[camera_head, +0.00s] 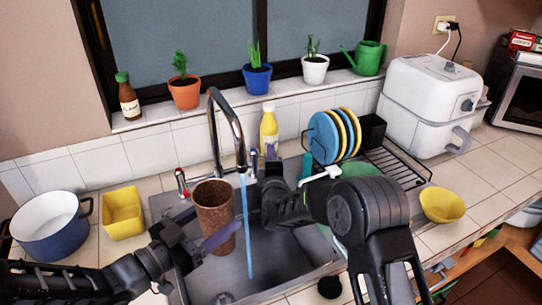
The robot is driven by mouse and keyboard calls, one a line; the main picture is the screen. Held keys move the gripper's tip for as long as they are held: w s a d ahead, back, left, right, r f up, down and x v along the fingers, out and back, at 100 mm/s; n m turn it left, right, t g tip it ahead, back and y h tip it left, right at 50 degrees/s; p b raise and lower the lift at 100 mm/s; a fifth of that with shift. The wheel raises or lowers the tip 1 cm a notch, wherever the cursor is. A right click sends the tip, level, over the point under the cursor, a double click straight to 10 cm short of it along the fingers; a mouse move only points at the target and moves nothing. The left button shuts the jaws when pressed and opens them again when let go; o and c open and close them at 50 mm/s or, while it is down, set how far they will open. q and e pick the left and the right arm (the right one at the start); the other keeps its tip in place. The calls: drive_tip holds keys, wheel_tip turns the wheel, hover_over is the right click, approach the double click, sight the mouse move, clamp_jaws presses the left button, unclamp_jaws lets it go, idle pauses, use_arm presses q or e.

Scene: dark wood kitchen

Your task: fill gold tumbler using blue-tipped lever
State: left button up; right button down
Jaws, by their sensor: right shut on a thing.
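The gold tumbler (214,200), brown-gold and speckled, is upright over the left part of the sink. My left gripper (208,232) is at it, with a purplish finger across its front; whether the jaws press on it is unclear. Water (248,235) runs from the tap (228,112) in a thin blue stream, which shows just right of the tumbler's rim. The other lever (181,182) has a red tip.
A blue pot (48,238) and a yellow container (122,213) stand left of the sink. A yellow bottle (269,132) stands behind it. A dish rack (398,165) with plates (324,138) and a yellow bowl (441,205) are at the right.

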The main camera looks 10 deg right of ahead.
drive_tip(key=y, duration=0.1)
drive_tip(key=n+y, duration=0.1)
drive_tip(key=w+n+y, duration=0.1)
drive_tip(key=shift+d, duration=0.3)
drive_tip(key=shift+w+f+n+g+y, duration=0.1)
drive_tip(key=shift+w+n+g+y, duration=0.2)
drive_tip(key=shift+n+y, duration=0.6)
drive_tip(key=shift+a, duration=0.1)
drive_tip(key=c, duration=1.4)
unclamp_jaws()
drive_tip(key=shift+o, duration=0.2)
drive_tip(key=shift+m, duration=0.3)
